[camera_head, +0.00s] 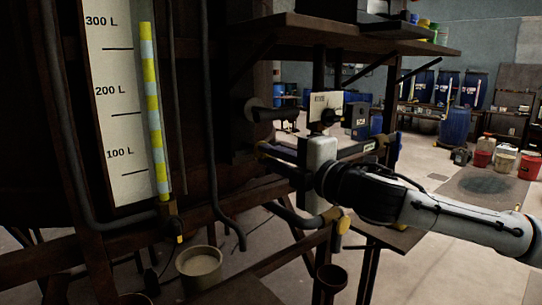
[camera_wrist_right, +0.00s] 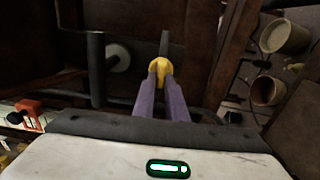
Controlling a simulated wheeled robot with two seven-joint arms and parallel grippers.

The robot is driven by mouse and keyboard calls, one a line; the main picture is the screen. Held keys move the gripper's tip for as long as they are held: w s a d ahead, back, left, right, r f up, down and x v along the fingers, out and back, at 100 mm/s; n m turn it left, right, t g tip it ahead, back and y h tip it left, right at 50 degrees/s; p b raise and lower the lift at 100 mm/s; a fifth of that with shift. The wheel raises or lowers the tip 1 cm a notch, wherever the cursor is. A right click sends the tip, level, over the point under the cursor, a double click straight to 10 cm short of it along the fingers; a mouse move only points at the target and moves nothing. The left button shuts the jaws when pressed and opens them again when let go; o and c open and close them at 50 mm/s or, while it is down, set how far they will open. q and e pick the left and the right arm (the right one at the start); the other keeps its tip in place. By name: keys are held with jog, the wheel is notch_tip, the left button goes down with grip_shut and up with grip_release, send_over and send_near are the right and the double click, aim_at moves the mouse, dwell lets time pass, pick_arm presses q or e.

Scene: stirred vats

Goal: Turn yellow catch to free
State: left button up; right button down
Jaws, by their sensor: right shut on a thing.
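The yellow catch (camera_wrist_right: 160,68) shows in the right wrist view as a small rounded yellow piece between the tips of my two purple fingers. A dark upright bar (camera_wrist_right: 165,42) stands just beyond it. My right gripper (camera_wrist_right: 160,74) is shut on the yellow catch. In the head view my right gripper (camera_head: 263,151) reaches left from its white body, with its fingertips close to the dark vat frame. The catch cannot be made out there. My left gripper is not in view.
A level gauge (camera_head: 151,110) with yellow bands stands at the left. A dark pipe (camera_head: 270,112) and a pale plate (camera_head: 325,103) are above my right gripper. A pale bucket (camera_head: 198,263) is below it. Blue drums (camera_head: 456,127) and a red bucket (camera_head: 482,158) stand far right.

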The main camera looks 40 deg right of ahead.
dwell(0.3)
jog(key=c, duration=1.8)
grip_release()
jog(key=shift+s+d+f+b, duration=0.1)
jog(key=shift+s+f+b, duration=0.05)
jog(key=shift+s+b, duration=0.25)
jog(key=s+b, duration=0.6)
jog(key=s, duration=0.3)
jog(key=shift+s+d+b, duration=0.3)
